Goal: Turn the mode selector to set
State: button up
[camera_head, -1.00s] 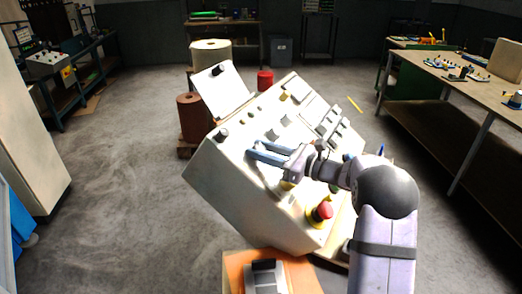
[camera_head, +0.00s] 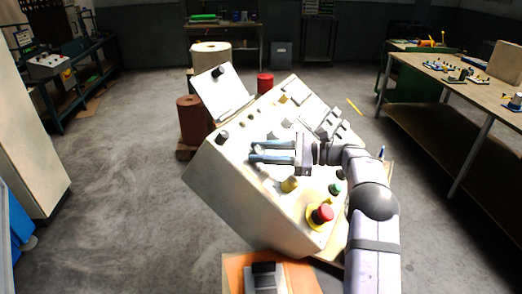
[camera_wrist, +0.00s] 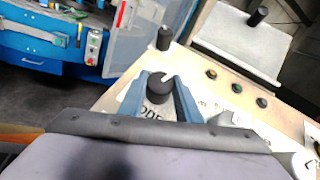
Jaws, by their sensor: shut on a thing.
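The mode selector is a round black knob (camera_wrist: 159,88) with a white pointer line, on the cream sloping console (camera_head: 215,185). In the wrist view the letters "ODE" show on the plate below it. My gripper (camera_wrist: 160,80) has its two blue fingers on either side of the knob, closed on it. The pointer line points up and to the right in the wrist view. The words for the positions cannot be read. In the head view my gripper (camera_head: 252,152) lies over the console's left-middle part, and the knob is hard to make out between the fingers.
A red emergency button (camera_head: 322,213) on a yellow base, a yellow knob (camera_head: 290,184) and a green button (camera_head: 335,189) sit near my arm. Another black knob (camera_wrist: 164,38) stands beyond the fingers. Small coloured buttons (camera_wrist: 211,74) lie to the right.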

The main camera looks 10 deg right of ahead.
aim_at(261, 150)
jog(key=shift+n+g+p, duration=1.4)
jog(key=shift+n+p, duration=0.1)
jog(key=shift+p, duration=0.4)
jog(key=o, duration=1.1)
jog(key=shift+c, duration=0.2)
jog(key=shift+r, duration=0.15)
notch_tip(261, 150, up, 8)
jog(key=shift+r+p, duration=0.1)
jog(key=shift+p, duration=0.5)
jog(key=shift+r+p, duration=0.85)
